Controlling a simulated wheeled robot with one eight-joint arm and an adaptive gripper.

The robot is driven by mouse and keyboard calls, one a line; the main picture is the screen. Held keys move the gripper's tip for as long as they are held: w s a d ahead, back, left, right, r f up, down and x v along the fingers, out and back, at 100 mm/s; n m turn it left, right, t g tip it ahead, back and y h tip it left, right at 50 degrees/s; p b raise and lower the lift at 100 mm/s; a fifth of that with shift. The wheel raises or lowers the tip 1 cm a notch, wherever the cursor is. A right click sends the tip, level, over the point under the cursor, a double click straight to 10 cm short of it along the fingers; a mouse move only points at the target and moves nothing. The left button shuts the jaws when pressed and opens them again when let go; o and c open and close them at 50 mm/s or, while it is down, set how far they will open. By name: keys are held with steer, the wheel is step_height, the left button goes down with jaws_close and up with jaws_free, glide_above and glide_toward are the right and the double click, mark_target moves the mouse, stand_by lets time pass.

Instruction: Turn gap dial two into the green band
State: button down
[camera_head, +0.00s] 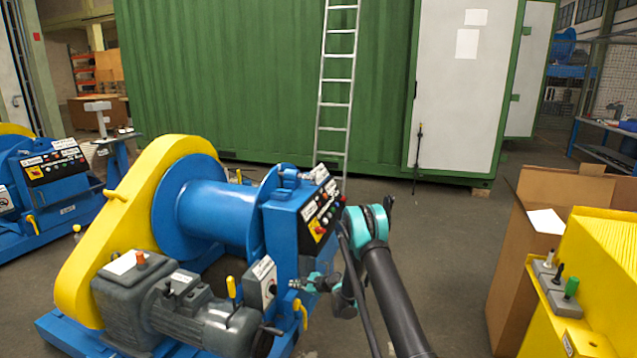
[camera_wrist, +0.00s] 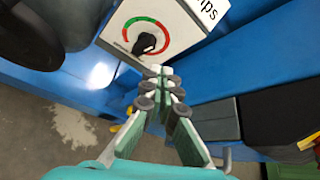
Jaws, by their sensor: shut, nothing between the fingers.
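A dial with a black knob (camera_wrist: 146,44) sits on a pale box in the wrist view. An arc of green and red surrounds the knob, with green on its upper left part and red towards the right. The knob's pointer direction is too small to tell for sure. The dial's box (camera_head: 261,284) shows in the head view on the blue winch machine, but its number cannot be read. My gripper (camera_wrist: 160,70) is shut and empty, its tips just below the knob, apparently close to it. In the head view my gripper (camera_head: 297,286) is right beside the box.
The blue winch drum (camera_head: 215,215) and yellow chain guard (camera_head: 105,225) stand left of the box. A grey motor (camera_head: 210,318) with a yellow lever (camera_head: 231,287) is near it. A button panel (camera_head: 322,212) stands above. Open floor lies to the right.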

mark_target(274, 290)
steer(key=shift+m, duration=0.3)
steer(key=shift+w+a+f, duration=0.25)
steer(key=shift+w+a, duration=0.05)
steer(key=shift+a, duration=0.95)
steer(key=shift+w+a+f, duration=0.25)
steer(key=shift+w+a, duration=0.05)
steer(key=shift+a, duration=0.9)
steer(key=shift+w+a+f, duration=0.25)
steer(key=shift+w+a, duration=0.05)
steer(key=shift+a, duration=0.95)
steer(key=shift+f, duration=0.2)
steer(key=shift+s+a+f, duration=0.2)
steer(key=shift+s, duration=0.45)
steer(key=shift+s+a+f, duration=0.1)
steer(key=shift+s+f, duration=0.05)
steer(key=shift+s+a+f, duration=0.1)
steer(key=shift+s+f, duration=0.1)
steer(key=shift+s, duration=0.05)
steer(key=shift+s+f, duration=0.15)
steer(key=shift+f, duration=0.05)
